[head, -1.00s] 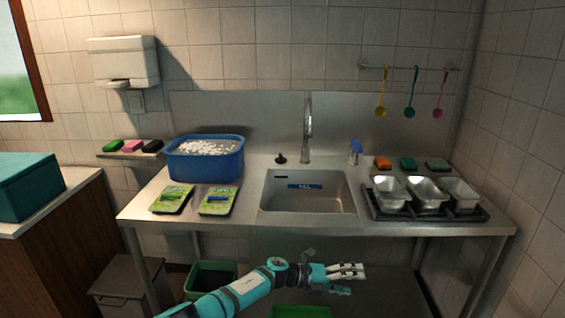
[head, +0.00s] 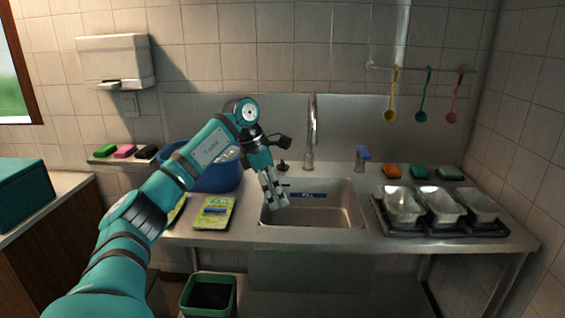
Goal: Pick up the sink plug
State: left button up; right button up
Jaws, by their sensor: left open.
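The sink plug (head: 283,167), small and black with an upright knob, stands on the steel counter behind the sink, left of the tap. My left gripper (head: 277,201) is open and empty, pointing down over the left side of the sink. It is nearer to me than the plug and apart from it. Part of my left wrist hangs just above the plug in the picture; the plug still shows. The sink (head: 335,209) is a square steel basin with a blue label on its back wall. My right gripper is out of view.
The tap (head: 312,135) rises behind the sink, with a blue-topped bottle (head: 362,158) to its right. A blue tub (head: 222,178) and green packets (head: 214,212) lie left, partly behind my arm. Metal pans (head: 403,206) stand right on a dark rack.

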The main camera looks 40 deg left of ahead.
aim_at(282, 167)
jog(key=i+j, duration=0.3)
jog(key=j, duration=0.15)
jog(key=i+j, duration=0.3)
jog(key=j, duration=0.15)
jog(key=i+j, duration=0.6)
jog(key=j, duration=0.25)
